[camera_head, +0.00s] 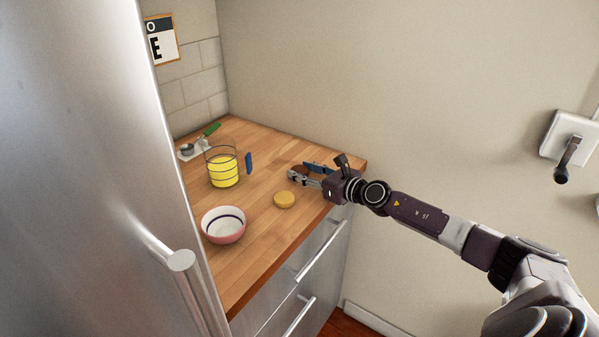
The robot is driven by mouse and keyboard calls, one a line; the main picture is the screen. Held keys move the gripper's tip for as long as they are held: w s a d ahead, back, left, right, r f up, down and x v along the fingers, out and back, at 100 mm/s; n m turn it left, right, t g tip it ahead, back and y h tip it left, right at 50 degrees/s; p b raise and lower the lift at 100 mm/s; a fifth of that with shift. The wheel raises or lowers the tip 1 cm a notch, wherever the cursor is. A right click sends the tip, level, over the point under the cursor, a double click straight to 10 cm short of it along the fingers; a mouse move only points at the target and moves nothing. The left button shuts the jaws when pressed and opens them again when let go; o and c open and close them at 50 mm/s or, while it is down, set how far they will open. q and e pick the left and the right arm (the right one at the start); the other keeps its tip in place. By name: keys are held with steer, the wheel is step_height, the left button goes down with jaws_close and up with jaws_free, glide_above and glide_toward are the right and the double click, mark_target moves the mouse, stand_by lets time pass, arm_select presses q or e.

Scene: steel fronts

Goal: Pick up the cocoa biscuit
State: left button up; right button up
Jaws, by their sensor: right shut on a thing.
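The cocoa biscuit (299,169) is a small brown disc near the back right of the wooden counter (262,248). My right gripper (296,174) reaches in from the right and is shut on it. The fingers hide part of the biscuit, and I cannot tell whether it is clear of the wood. My left gripper is not in view.
A tan round biscuit (284,200) lies just in front of the gripper. A pink bowl (223,225), a wire-framed yellow container (222,170), an upright blue item (249,163) and a green-handled scoop (209,131) stand to the left. A steel door (85,150) blocks the left side.

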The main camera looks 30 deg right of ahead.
mark_target(303, 171)
steer(key=shift+r, duration=0.2)
steer(key=shift+r+p, duration=0.25)
steer(key=shift+p, duration=0.1)
arm_select(q)
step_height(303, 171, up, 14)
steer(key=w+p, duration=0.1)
steer(key=p, duration=1.2)
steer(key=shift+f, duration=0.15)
arm_select(e)
step_height(303, 171, up, 19)
